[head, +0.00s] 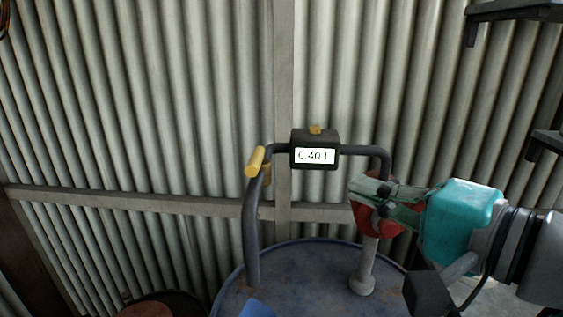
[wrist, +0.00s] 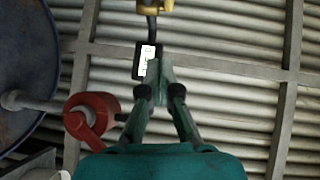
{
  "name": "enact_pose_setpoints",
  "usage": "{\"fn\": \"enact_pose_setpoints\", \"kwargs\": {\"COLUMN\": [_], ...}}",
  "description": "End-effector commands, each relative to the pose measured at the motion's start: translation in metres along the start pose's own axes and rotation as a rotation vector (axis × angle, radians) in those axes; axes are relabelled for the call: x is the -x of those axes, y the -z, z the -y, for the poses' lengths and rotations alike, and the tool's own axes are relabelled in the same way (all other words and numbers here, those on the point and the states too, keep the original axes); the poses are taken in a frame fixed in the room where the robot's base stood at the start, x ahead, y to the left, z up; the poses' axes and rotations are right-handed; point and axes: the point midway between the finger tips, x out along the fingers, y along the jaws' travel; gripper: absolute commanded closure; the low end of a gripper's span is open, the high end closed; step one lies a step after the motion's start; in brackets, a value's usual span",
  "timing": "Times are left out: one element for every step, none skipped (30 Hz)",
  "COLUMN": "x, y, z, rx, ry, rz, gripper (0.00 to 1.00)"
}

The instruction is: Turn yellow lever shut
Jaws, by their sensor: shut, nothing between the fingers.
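A yellow lever (head: 255,161) sits at the left bend of a dark pipe, with a smaller yellow piece just below it. A yellow part at the top edge of the wrist view (wrist: 155,6) appears to belong to it. A black meter (head: 314,140) on the pipe reads about 0.40 L and has a small yellow piece on top; it also shows in the wrist view (wrist: 142,60). My gripper (head: 358,186) is shut and empty, right of the meter and well apart from the yellow lever. In the wrist view its fingers (wrist: 153,72) overlap the meter's edge.
A red pump body (head: 368,218) on a grey post is partly hidden behind my gripper. The post stands on a blue drum (head: 300,262). A corrugated wall (head: 180,100) is behind. Dark shelves (head: 515,11) stick out at the upper right.

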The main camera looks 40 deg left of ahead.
Motion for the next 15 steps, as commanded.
{"fn": "enact_pose_setpoints", "kwargs": {"x": [0.001,0.001,0.002,0.002,0.003,0.003,0.003,0.003,0.003,0.004,0.004,0.004,0.004,0.004,0.004], "y": [-0.004,-0.005,-0.007,-0.009,-0.01,-0.011,-0.012,-0.012,-0.013,-0.013,-0.013,-0.013,-0.013,-0.013,-0.013], "z": [0.009,0.012,0.015,0.018,0.02,0.022,0.022,0.023,0.024,0.024,0.024,0.024,0.024,0.024,0.024], "rx": [0.009,0.01,0.011,0.013,0.015,0.016,0.016,0.016,0.016,0.016,0.016,0.016,0.016,0.016,0.016], "ry": [-0.005,-0.008,-0.014,-0.017,-0.019,-0.022,-0.024,-0.026,-0.027,-0.027,-0.027,-0.027,-0.027,-0.027,-0.027], "rz": [0.013,0.019,0.026,0.03,0.033,0.037,0.039,0.041,0.042,0.043,0.043,0.043,0.043,0.043,0.043], "gripper": [1.0,1.0,1.0,1.0,1.0,1.0,1.0,1.0,1.0,1.0,1.0,1.0,1.0,1.0,1.0]}}
